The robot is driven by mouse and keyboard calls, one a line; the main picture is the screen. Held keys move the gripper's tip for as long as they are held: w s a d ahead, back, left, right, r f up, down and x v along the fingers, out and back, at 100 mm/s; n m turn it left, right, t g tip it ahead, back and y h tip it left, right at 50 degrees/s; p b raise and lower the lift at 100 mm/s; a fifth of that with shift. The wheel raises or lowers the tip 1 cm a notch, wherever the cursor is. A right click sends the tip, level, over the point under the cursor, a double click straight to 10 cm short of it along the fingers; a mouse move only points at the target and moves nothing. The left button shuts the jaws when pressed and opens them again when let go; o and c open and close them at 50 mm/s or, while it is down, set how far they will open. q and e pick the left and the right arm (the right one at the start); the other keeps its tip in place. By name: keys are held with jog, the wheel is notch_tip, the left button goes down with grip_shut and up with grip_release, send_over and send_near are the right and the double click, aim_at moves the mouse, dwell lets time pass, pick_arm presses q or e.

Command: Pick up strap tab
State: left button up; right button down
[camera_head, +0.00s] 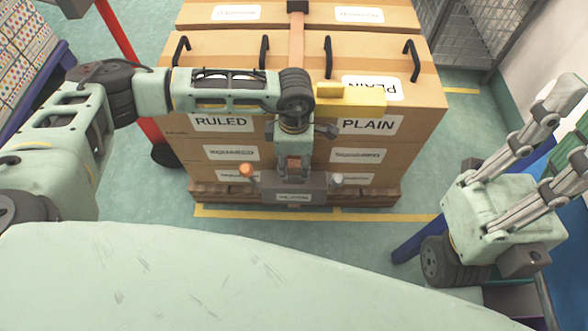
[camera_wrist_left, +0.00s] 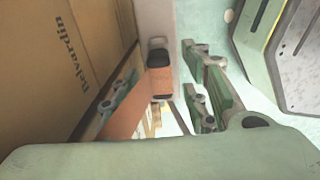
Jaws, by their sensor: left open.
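A brown strap (camera_head: 297,42) runs down the middle of the carton stack. In the head view my left gripper (camera_head: 294,165) points down at the front of the stack, above a grey block (camera_head: 295,187) with an orange knob. The tab is hidden there. My right gripper (camera_head: 568,125) has its fingers spread at the right, empty.
The carton stack (camera_head: 233,155) stands on a pallet with black handles on top. A yellow object (camera_head: 352,98) lies by my left wrist. A red post (camera_head: 118,35) stands at the left and a wire cage (camera_head: 470,30) at the back right. Floor is clear in front.

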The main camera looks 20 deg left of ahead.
pick_arm(q)
jog(key=shift+f, duration=0.95)
grip_shut()
